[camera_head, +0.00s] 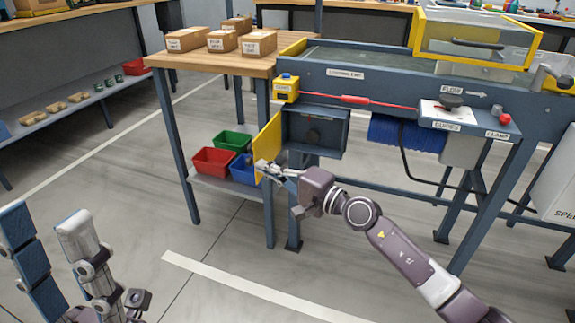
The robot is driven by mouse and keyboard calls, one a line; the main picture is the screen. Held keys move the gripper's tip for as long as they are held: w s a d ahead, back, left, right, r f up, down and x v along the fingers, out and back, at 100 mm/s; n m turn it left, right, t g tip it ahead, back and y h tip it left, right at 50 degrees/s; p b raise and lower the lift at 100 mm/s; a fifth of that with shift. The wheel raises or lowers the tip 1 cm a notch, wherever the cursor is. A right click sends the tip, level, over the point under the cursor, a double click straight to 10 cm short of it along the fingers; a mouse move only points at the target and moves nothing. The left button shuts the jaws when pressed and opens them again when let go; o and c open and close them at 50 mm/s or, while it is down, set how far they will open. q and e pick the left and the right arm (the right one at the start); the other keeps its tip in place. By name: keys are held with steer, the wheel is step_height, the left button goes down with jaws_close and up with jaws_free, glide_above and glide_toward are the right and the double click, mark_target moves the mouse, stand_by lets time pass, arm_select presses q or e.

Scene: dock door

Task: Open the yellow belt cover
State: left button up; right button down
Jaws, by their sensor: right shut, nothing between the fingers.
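A yellow flat panel (268,146), which looks like the belt cover, stands swung out at the left edge of a dark box (315,133) under the conveyor's loading end. The box's front is uncovered, with a dark round part inside. My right gripper (266,171) is shut and empty at the panel's lower part. It overlaps the panel in the picture; I cannot tell whether they touch. My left gripper (46,226) is open and empty at the lower left, far from the panel, its two fingers apart above the floor.
A wooden table (222,63) with several cartons adjoins the conveyor. Red (213,161), green (233,141) and blue (244,170) bins sit on its lower shelf, close behind the panel. A yellow-framed clear hood (476,40) stands over the conveyor. The floor in front is clear.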

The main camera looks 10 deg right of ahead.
steer(key=w+a, duration=0.3)
steer(key=a, duration=0.2)
steer(key=shift+a, duration=0.25)
stand_by(0.5)
